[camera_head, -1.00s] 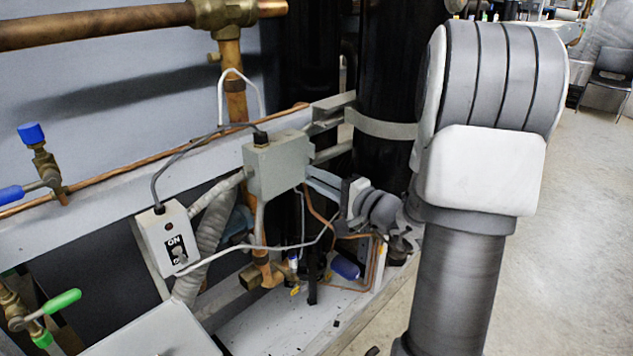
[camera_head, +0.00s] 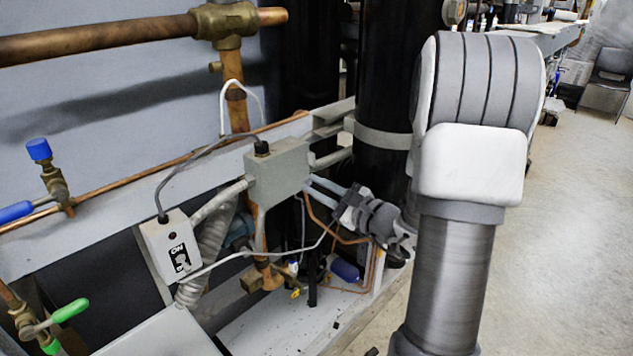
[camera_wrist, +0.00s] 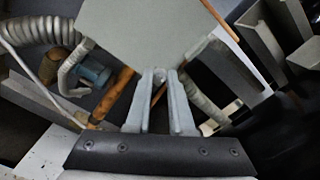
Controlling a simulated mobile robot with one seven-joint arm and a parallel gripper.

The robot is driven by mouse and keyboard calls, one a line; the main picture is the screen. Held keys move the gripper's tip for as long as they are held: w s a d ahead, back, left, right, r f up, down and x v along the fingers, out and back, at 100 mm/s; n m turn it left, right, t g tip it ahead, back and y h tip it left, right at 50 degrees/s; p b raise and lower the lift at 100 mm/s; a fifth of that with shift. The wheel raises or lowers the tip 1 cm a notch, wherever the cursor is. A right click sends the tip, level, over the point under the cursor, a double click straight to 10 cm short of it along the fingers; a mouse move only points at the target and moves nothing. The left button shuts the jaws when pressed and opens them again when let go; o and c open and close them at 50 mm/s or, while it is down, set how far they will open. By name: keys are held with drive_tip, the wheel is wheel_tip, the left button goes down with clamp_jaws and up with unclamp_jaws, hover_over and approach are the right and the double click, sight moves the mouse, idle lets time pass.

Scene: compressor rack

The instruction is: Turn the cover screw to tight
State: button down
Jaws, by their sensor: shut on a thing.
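The grey junction box (camera_head: 278,172) is fixed to the pale rail in the middle of the head view. In the wrist view its flat grey face (camera_wrist: 150,32) fills the top middle. My gripper (camera_head: 309,184) reaches in from the right, with its two pale fingers at the box's right side. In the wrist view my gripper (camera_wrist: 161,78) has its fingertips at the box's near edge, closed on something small. That fits the cover screw, which is hidden between the tips, so its turn position cannot be seen.
A white switch box (camera_head: 170,245) hangs left of the junction box, joined by a black cable and a grey conduit. Copper pipes (camera_head: 100,30), a black cylinder (camera_head: 385,90) and thin tubing below crowd the space. Open floor (camera_head: 560,220) lies at the right.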

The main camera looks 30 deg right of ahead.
drive_tip(key=m+p, duration=0.2)
drive_tip(key=m, duration=0.1)
drive_tip(key=shift+r+m, duration=0.15)
drive_tip(key=shift+m, duration=0.25)
drive_tip(key=m+p, duration=0.3)
drive_tip(key=shift+m, duration=0.3)
drive_tip(key=m+p, duration=0.4)
drive_tip(key=shift+m+p, duration=0.75)
drive_tip(key=shift+m, duration=0.15)
drive_tip(key=shift+f+m, duration=0.2)
drive_tip(key=shift+m, duration=0.1)
drive_tip(key=c, duration=0.8)
unclamp_jaws()
